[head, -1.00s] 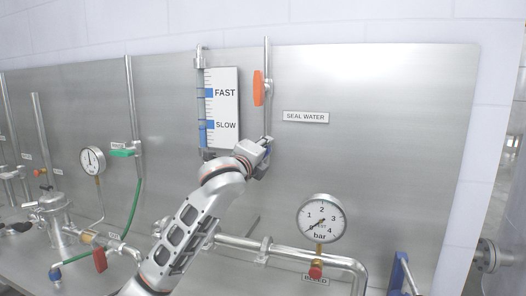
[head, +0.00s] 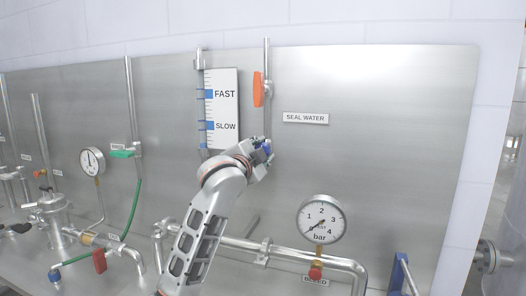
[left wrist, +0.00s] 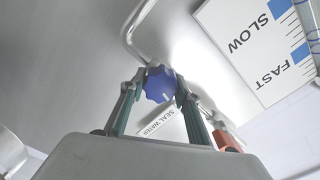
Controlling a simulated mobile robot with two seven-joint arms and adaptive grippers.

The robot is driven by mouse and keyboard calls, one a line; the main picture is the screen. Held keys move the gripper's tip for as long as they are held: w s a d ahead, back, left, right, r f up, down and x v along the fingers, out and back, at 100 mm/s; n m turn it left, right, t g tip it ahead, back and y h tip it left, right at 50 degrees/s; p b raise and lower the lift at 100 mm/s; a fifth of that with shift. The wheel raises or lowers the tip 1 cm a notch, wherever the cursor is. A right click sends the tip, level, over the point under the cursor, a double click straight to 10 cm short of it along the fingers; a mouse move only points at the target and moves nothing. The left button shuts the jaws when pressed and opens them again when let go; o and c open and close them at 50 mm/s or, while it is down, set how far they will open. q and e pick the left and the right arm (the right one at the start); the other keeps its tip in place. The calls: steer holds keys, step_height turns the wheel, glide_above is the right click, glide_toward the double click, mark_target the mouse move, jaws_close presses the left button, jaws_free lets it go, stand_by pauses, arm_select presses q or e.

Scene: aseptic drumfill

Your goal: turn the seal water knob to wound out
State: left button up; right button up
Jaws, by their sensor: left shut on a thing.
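The seal water knob (left wrist: 159,85) is blue with a lobed rim and a white mark on its face. In the left wrist view it sits between the two fingertips of my left gripper (left wrist: 155,88), which is shut on it. The SEAL WATER label (head: 305,118) is to the right of the gripper. The flow gauge (head: 222,108) has a clear tube with blue marks beside its FAST and SLOW plate. My right gripper is not seen.
An orange lever (head: 258,89) stands upright on the pipe above the gripper. A round bar gauge (head: 321,221) with a red bleed knob (head: 316,272) is at lower right. A green handle (head: 122,154) and a second gauge (head: 92,161) are at left. The panel right of the label is bare.

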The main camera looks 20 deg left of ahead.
arm_select(q)
steer(key=shift+n, duration=1.6)
steer(key=o, duration=1.1)
steer(key=shift+o, duration=0.2)
steer(key=shift+s, duration=0.1)
steer(key=s, duration=1.1)
steer(key=shift+s+a, duration=0.2)
steer(key=shift+s, duration=0.2)
